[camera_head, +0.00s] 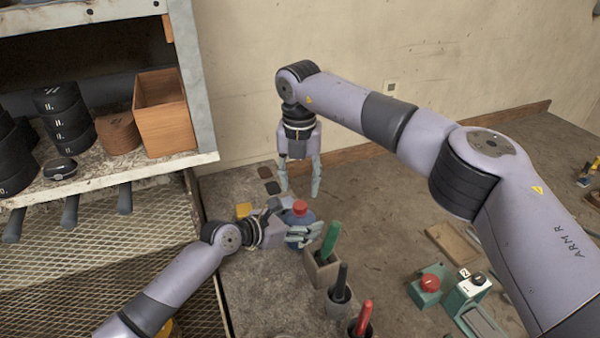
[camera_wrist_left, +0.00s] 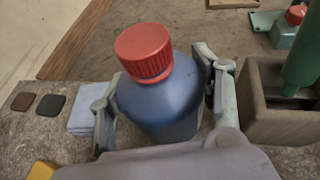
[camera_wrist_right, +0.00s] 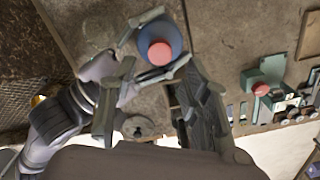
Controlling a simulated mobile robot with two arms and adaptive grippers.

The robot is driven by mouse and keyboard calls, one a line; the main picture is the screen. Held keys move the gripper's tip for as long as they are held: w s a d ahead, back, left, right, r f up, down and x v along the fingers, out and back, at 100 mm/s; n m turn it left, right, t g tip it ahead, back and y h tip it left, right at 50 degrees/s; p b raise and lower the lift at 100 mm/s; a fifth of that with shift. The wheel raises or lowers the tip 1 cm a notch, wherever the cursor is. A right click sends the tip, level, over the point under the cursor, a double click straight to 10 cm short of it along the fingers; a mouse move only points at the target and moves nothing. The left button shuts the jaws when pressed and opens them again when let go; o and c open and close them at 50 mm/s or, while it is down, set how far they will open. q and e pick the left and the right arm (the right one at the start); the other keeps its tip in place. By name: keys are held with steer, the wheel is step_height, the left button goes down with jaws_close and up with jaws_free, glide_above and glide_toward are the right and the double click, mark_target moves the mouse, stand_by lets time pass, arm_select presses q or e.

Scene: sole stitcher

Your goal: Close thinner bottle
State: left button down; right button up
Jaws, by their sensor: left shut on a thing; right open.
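The thinner bottle (camera_wrist_left: 160,105) is blue with a red cap (camera_wrist_left: 144,50) on its neck; whether the cap is tight cannot be told. The bottle stands upright on the worktop between the fingers of my left gripper (camera_wrist_left: 160,88), which is shut on its body. In the head view the red cap (camera_head: 300,207) shows above the left fingers, which hide much of the bottle. My right gripper (camera_head: 301,188) is open and empty, pointing down above and just behind the bottle. In the right wrist view the cap (camera_wrist_right: 160,53) lies beyond the fingers, apart from them.
A holder with a green-handled tool (camera_head: 329,241) stands close to the bottle's right; black and red handles stand nearer. A green box with a red button (camera_head: 430,282) lies right. A shelf (camera_head: 110,180) with a wooden box (camera_head: 165,115) is at left. Two small patches (camera_head: 268,180) lie behind.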

steer(key=n, duration=0.3)
steer(key=shift+r+n, duration=0.1)
steer(key=shift+n, duration=0.3)
steer(key=n, duration=0.5)
steer(key=shift+r, duration=0.15)
steer(key=n, duration=0.4)
steer(key=shift+r, duration=0.1)
steer(key=n, duration=0.5)
steer(key=shift+r+n, duration=0.15)
steer(key=shift+n, duration=0.15)
steer(key=n, duration=0.5)
steer(key=shift+r, duration=0.15)
steer(key=n, duration=0.4)
steer(key=shift+r, duration=0.1)
steer(key=n, duration=0.5)
steer(key=shift+r, duration=0.1)
steer(key=n, duration=0.4)
steer(key=shift+r+n, duration=0.1)
steer(key=shift+n, duration=0.3)
